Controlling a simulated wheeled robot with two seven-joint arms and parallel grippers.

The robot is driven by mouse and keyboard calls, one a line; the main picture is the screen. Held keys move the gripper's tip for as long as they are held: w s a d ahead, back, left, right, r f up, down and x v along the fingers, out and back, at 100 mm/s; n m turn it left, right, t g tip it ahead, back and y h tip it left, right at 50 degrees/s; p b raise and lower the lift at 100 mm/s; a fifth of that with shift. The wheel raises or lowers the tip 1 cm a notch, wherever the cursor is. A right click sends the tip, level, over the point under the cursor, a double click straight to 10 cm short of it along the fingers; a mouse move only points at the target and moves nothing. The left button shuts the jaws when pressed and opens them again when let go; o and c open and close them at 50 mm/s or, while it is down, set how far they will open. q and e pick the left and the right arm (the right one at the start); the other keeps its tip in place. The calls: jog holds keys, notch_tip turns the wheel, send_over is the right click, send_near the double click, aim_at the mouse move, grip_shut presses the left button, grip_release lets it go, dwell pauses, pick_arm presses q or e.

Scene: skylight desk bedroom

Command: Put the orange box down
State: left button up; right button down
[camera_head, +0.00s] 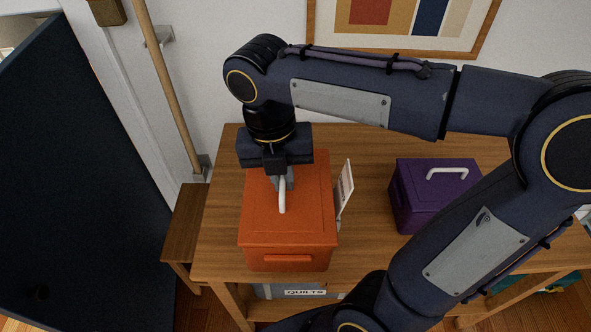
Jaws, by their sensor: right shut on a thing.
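The orange box (289,237) has a lid with a white handle and shows in the middle of the head view, over the left part of the wooden table (222,240). My right gripper (282,190) comes down from above and is shut on the white handle of the box. The box looks level. I cannot tell from this view whether its underside touches the tabletop. My left gripper is not in view.
A purple box (408,199) with a white handle stands on the table to the right, partly behind my right arm. A small card (345,190) stands right beside the orange box. A bin labelled QUILTS (304,292) is below the tabletop. A dark panel (75,170) fills the left side.

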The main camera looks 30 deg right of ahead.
jog(key=w+d+f, duration=0.1)
jog(key=w, duration=0.1)
jog(key=w+d+f, duration=0.2)
jog(key=w, duration=0.1)
jog(key=shift+w+d+p, duration=0.15)
jog(key=shift+w+p, duration=0.15)
jog(key=shift+w, duration=0.05)
jog(key=w+f, duration=0.1)
jog(key=w+d+f, duration=0.1)
jog(key=f, duration=0.1)
jog(key=w+d+f, duration=0.1)
jog(key=shift+w+f, duration=0.15)
jog(key=shift+f, duration=0.25)
jog(key=f, duration=0.3)
jog(key=shift+w+d+f, duration=0.15)
jog(key=shift+w+f, duration=0.15)
jog(key=shift+f, duration=0.1)
jog(key=c, duration=1.6)
grip_release()
jog(key=shift+o, duration=0.4)
